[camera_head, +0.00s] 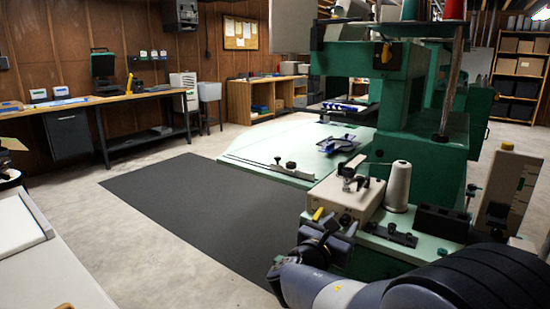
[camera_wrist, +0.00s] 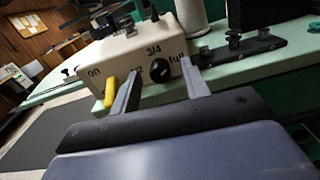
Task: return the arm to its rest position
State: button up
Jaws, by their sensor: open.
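My arm reaches in from the lower right in the head view, and my gripper (camera_head: 325,228) is at the front of a cream control box (camera_head: 352,198). In the wrist view my gripper (camera_wrist: 158,75) is open, its two grey fingers apart with nothing held between them. Beyond the fingers, the box (camera_wrist: 125,55) shows a black knob (camera_wrist: 160,70) with markings including "3/4" and "full". A yellow lever (camera_wrist: 108,90) by "on" stands just left of the left finger. I cannot tell whether a finger touches the box.
The box sits on a pale green machine bed (camera_head: 405,238) beside a white thread cone (camera_head: 398,187). A green machine (camera_head: 415,125) rises behind. A dark mat (camera_head: 190,205) and open concrete floor lie left. A white surface (camera_head: 45,280) is at lower left.

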jog(key=m+b, duration=0.5)
jog(key=shift+f, duration=0.2)
jog(key=shift+r+m+b, duration=0.2)
jog(key=shift+m+b, duration=0.7)
jog(key=shift+m, duration=0.3)
jog(key=shift+f, duration=0.1)
